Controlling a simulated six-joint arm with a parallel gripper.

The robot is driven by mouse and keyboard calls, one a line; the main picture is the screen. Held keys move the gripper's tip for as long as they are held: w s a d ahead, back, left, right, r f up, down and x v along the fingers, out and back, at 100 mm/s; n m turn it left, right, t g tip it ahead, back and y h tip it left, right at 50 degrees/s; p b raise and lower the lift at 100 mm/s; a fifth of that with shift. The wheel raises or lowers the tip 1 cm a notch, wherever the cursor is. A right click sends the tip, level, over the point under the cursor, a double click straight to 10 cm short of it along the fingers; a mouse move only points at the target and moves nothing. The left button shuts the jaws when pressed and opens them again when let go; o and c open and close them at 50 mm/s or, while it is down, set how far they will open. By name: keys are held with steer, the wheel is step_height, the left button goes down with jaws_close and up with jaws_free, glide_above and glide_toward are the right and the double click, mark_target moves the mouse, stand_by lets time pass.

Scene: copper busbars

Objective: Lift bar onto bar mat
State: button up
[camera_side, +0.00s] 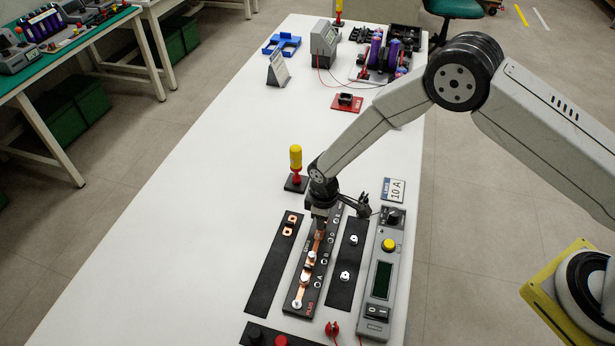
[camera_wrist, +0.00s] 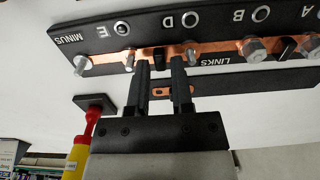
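My gripper (camera_side: 320,213) is low over the far end of the black busbar board (camera_side: 296,287). In the wrist view its two fingers (camera_wrist: 161,62) are apart, one on each side of a small black tab (camera_wrist: 158,60) on a copper bar (camera_wrist: 108,57). The bar lies along the board near the MINUS end, with bare studs standing up through the copper. Whether the fingers touch the tab is not clear. The black bar mat (camera_side: 268,278) lies left of the board, with a short copper piece (camera_side: 290,224) at its far end; this also shows in the wrist view (camera_wrist: 160,92).
Right of the board, another dark mat (camera_side: 343,288) carries two silver nuts (camera_side: 349,254). A grey meter box (camera_side: 380,277) stands beyond it. A yellow-handled tool (camera_side: 295,160) stands upright behind the bar mat. The white table is clear to the left.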

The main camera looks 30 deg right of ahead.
jaws_close()
steer(key=shift+r, duration=0.15)
steer(key=shift+r, duration=1.9)
steer(key=shift+s+a, duration=0.15)
steer(key=shift+a, duration=0.6)
steer(key=s+a+m, duration=0.1)
steer(key=a+m, duration=0.1)
steer(key=a, duration=0.3)
steer(key=s+a+m, duration=0.1)
steer(key=s+a, duration=0.1)
steer(key=a, duration=0.3)
steer(key=s+a+m, duration=0.2)
steer(key=a, duration=0.3)
steer(key=shift+s+a+m, duration=0.1)
steer(key=shift+s+m, duration=0.05)
steer(key=shift+m, duration=0.15)
steer(key=shift+s+a, duration=0.25)
steer(key=shift+a, duration=0.2)
